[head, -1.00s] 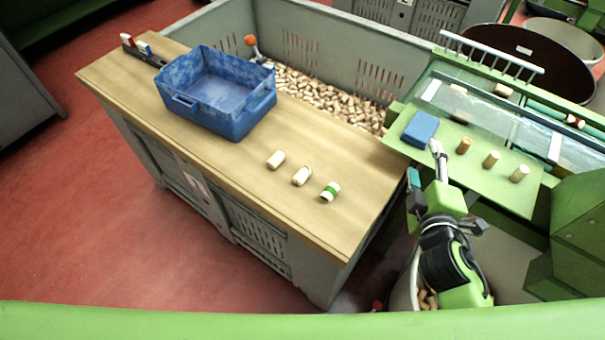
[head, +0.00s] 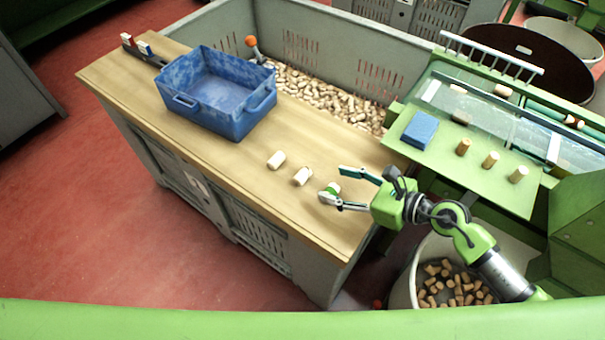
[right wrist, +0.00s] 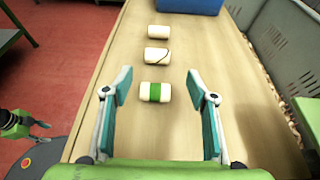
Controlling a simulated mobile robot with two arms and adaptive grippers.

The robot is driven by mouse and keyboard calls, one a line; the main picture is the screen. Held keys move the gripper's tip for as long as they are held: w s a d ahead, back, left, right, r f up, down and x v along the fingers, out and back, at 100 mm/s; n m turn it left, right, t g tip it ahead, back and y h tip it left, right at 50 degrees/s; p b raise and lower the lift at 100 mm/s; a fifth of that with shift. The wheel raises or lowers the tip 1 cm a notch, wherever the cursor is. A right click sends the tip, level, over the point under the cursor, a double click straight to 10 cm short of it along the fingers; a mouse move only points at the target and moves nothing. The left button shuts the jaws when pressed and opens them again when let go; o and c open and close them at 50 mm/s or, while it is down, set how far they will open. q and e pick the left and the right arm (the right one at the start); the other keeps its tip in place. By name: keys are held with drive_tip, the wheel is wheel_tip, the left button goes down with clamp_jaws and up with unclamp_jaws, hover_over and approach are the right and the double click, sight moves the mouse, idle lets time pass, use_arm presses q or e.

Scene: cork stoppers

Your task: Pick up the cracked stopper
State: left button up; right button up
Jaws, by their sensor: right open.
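Three pale stoppers lie in a row on the wooden tabletop. The middle stopper (head: 302,176) has a dark crack line across it in the right wrist view (right wrist: 157,56). The far stopper (head: 276,160) looks plain there (right wrist: 158,32). What seems to be my left gripper (right wrist: 40,125) shows small at the left of the right wrist view.
A blue bin (head: 240,125) stands farther along the table (head: 200,150). Behind is a grey-walled container of corks (head: 320,98). To the right, a green bench (head: 480,185) holds a blue block (head: 419,130) and three upright corks. A bucket of corks (head: 455,285) stands below.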

sight(305, 176)
drive_tip(key=x, duration=0.5)
drive_tip(key=shift+w+a, duration=0.1)
drive_tip(key=shift+a, duration=0.1)
drive_tip(key=p+x, duration=0.1)
drive_tip(key=x, duration=0.3)
drive_tip(key=shift+a, duration=0.4)
drive_tip(key=shift+w+a+f, duration=0.2)
drive_tip(key=shift+w+a, duration=0.05)
drive_tip(key=c, duration=0.8)
